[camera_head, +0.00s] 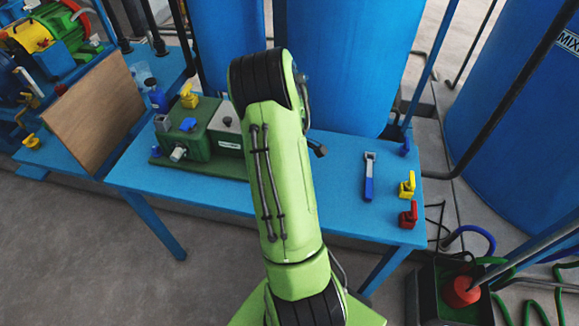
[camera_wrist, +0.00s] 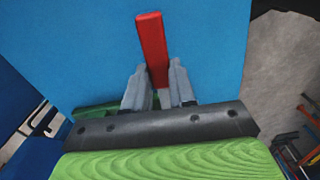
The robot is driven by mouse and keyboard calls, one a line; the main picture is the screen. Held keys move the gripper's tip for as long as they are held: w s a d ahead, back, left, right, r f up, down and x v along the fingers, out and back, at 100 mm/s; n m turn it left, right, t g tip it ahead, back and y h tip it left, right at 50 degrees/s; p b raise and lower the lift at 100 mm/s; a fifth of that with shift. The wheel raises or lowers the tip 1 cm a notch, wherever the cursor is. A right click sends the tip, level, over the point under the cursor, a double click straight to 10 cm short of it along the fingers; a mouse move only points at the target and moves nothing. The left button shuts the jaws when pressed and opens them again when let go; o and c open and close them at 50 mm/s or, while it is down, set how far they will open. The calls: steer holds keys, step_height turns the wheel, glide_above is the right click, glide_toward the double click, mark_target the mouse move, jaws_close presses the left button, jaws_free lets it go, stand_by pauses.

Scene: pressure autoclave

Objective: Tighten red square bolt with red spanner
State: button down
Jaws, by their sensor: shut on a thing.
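My gripper (camera_wrist: 158,85) shows in the wrist view with its grey fingers closed on the red handle of the red spanner (camera_wrist: 152,45). The handle sticks out past the fingers over the blue table; the spanner's head is not visible. In the head view my arm hides the gripper and the spanner. The green autoclave unit (camera_head: 203,140) stands on the table left of my arm, its right part covered by the arm. I cannot make out the red square bolt on the unit's visible part.
A blue-handled spanner (camera_head: 369,178) lies on the blue table (camera_head: 340,205). Small blue (camera_head: 405,147), yellow (camera_head: 407,184) and red pieces (camera_head: 409,214) stand along the right edge. A brown board (camera_head: 90,112) leans at left. Blue tanks (camera_head: 355,65) stand close behind the table.

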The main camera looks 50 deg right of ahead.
steer(key=shift+f+b, duration=0.7)
steer(key=shift+f, duration=0.3)
steer(key=c, duration=0.8)
jaws_free()
steer(key=shift+c, duration=0.2)
steer(key=shift+r, duration=0.15)
step_height(320, 180, up, 16)
steer(key=p, duration=0.5)
steer(key=shift+f, duration=0.2)
